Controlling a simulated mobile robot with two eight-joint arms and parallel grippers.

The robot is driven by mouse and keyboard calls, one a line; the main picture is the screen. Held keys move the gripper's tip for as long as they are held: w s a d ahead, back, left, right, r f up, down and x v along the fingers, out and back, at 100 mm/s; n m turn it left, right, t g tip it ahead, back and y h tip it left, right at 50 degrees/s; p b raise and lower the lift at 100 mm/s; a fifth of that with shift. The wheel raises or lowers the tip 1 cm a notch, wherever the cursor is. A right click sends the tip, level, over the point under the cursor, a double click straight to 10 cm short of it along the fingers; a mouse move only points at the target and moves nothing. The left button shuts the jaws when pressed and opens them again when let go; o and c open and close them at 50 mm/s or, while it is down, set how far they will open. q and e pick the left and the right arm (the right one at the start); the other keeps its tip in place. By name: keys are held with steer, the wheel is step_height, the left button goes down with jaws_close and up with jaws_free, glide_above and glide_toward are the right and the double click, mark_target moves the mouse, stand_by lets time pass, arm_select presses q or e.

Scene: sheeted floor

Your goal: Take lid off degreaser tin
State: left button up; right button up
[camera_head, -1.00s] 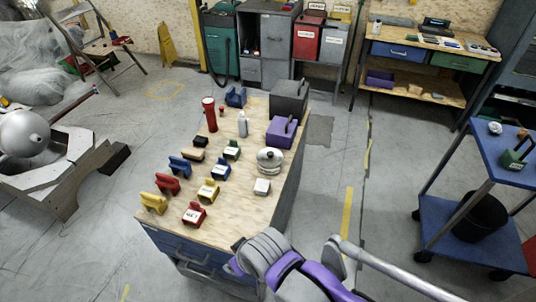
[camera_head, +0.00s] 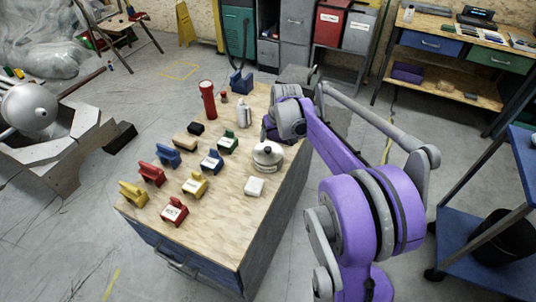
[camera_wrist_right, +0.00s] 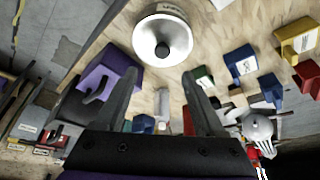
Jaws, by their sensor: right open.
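The round, pale metal tin (camera_head: 267,160) stands on the wooden bench top near its right edge. Its lid with a dark knob sits on top. In the right wrist view the lid (camera_wrist_right: 150,52) shows as a shiny disc at the top centre, ahead of the fingers. My right gripper (camera_wrist_right: 160,75) is open, with nothing between its fingers. In the head view my purple right arm reaches over the bench's right side, and its wrist is behind the tin, hiding the fingertips. My left gripper is not in view.
A purple box (camera_wrist_right: 110,68) lies close beside one finger. A red cylinder (camera_head: 207,98) and a pale bottle (camera_head: 243,113) stand farther back.

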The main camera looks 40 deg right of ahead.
mark_target(268, 148)
steer(key=x, duration=0.9)
steer(key=shift+s+a+f+b, duration=0.1)
steer(key=shift+s+a+b, duration=0.15)
steer(key=shift+b, duration=0.05)
jaws_close()
